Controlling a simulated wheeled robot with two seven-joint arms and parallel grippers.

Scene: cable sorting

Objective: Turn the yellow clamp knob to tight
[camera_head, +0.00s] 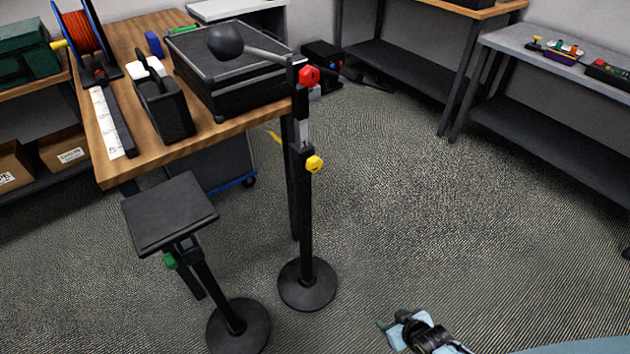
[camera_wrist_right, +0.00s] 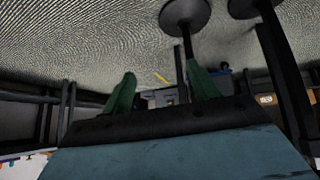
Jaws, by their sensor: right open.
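The yellow clamp knob (camera_head: 314,164) sits partway up a black stand (camera_head: 306,215) with a round base, at the front right corner of the wooden table. A red knob (camera_head: 309,75) is higher on the same stand, near a boom arm with a dark ball. My right gripper (camera_head: 394,322) is low at the bottom of the head view, well below and right of the yellow knob and apart from it. In the right wrist view, its two green fingers (camera_wrist_right: 161,84) are spread with nothing held between them. I cannot make out the yellow knob there. My left gripper is not in view.
A second stand with a flat black top (camera_head: 170,212) and a green knob (camera_head: 170,261) stands left of the first. The wooden table (camera_head: 215,134) holds a black case, a cable reel and other items. Grey workbenches (camera_head: 560,55) line the right. The carpet right of the stands is clear.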

